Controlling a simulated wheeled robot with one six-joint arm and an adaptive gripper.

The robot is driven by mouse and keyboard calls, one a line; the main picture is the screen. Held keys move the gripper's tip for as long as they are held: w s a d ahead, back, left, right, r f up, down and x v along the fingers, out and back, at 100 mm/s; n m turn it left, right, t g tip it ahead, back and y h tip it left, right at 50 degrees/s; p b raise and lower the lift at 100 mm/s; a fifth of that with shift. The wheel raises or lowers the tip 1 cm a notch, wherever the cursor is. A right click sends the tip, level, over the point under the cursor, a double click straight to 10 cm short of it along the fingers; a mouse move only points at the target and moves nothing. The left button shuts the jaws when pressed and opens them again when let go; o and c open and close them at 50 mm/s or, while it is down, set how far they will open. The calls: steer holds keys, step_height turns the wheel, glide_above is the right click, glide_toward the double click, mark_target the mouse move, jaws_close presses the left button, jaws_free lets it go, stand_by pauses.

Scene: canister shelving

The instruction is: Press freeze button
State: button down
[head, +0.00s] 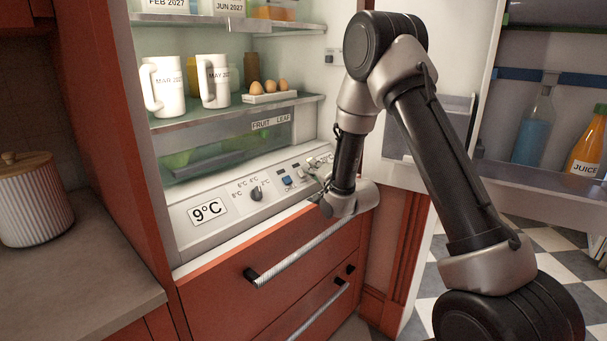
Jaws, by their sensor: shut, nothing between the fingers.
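The fridge's control panel (228,207) runs along the bottom of the open compartment. My gripper (314,173) is shut and empty, at the right end of the panel, close in front of these controls. I cannot tell whether it touches any of them.
Above are a drawer labelled FRUIT LEAF (230,140), white mugs (168,84) and an egg tray (269,96). The open door (535,180) holds bottles at right. Drawer handles (300,250) jut out below. A counter (70,270) with a ribbed canister (32,200) stands left.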

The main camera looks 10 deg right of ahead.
steer(key=s+d+r, duration=0.2)
steer(key=s+r, duration=0.1)
steer(key=r, duration=0.1)
steer(key=shift+s+d+r, duration=0.2)
steer(key=shift+s+d, duration=0.1)
stand_by(0.4)
steer(key=s+d+r+n+g+h, duration=0.25)
steer(key=s+d+r, duration=0.25)
steer(key=s, duration=0.3)
steer(key=s+d+r+n+g+h, duration=0.25)
steer(key=s+d+r+g, duration=0.2)
steer(key=s, duration=0.35)
steer(key=s+d+n+g, duration=0.3)
steer(key=s+g, duration=0.2)
steer(key=s, duration=2.1)
steer(key=shift+s+f+n+h, duration=0.2)
steer(key=shift+s+n+h, duration=0.1)
steer(key=shift+h, duration=0.1)
